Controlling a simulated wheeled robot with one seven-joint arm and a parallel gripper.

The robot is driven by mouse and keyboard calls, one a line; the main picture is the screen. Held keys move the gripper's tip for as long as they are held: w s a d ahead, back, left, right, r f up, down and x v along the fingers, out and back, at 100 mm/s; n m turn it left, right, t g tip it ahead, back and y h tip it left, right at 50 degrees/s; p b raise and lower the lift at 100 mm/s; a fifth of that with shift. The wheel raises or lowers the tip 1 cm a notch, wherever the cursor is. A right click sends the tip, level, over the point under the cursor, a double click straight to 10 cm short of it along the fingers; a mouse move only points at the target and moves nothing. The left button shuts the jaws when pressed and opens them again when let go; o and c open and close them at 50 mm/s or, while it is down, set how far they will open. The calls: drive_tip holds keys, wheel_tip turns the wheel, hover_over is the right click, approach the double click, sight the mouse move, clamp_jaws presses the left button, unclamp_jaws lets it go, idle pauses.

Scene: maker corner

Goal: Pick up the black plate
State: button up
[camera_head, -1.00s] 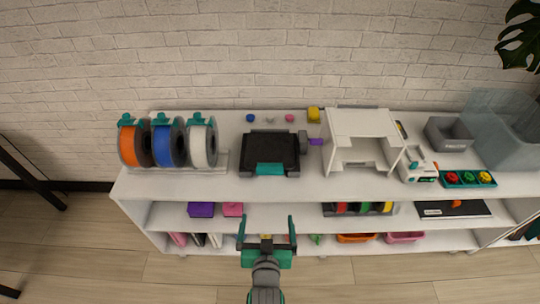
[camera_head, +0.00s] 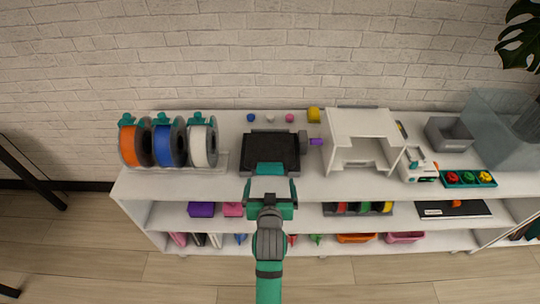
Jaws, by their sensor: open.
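The black plate (camera_head: 270,147) lies flat on the white shelf top, with a teal tab (camera_head: 270,169) on its front edge. My gripper (camera_head: 270,182) is open just in front of the tab, its two fingers pointing toward the plate, one on either side. I see nothing between the fingers. Whether the fingertips overlap the tab in depth I cannot tell.
Orange, blue and white spools (camera_head: 168,145) stand left of the plate. A grey knob (camera_head: 303,141) and purple piece (camera_head: 316,142) sit at its right, beside a white printer frame (camera_head: 360,140). Small coloured pieces (camera_head: 290,118) lie behind. Lower shelves hold boxes and trays.

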sight(270, 173)
drive_tip(key=x, duration=0.5)
drive_tip(key=shift+a+r, duration=0.1)
drive_tip(key=shift+r, duration=0.05)
drive_tip(key=shift+c, duration=0.3)
drive_tip(key=c, duration=1)
drive_tip(key=shift+c, duration=0.3)
wheel_tip(270, 173, up, 10)
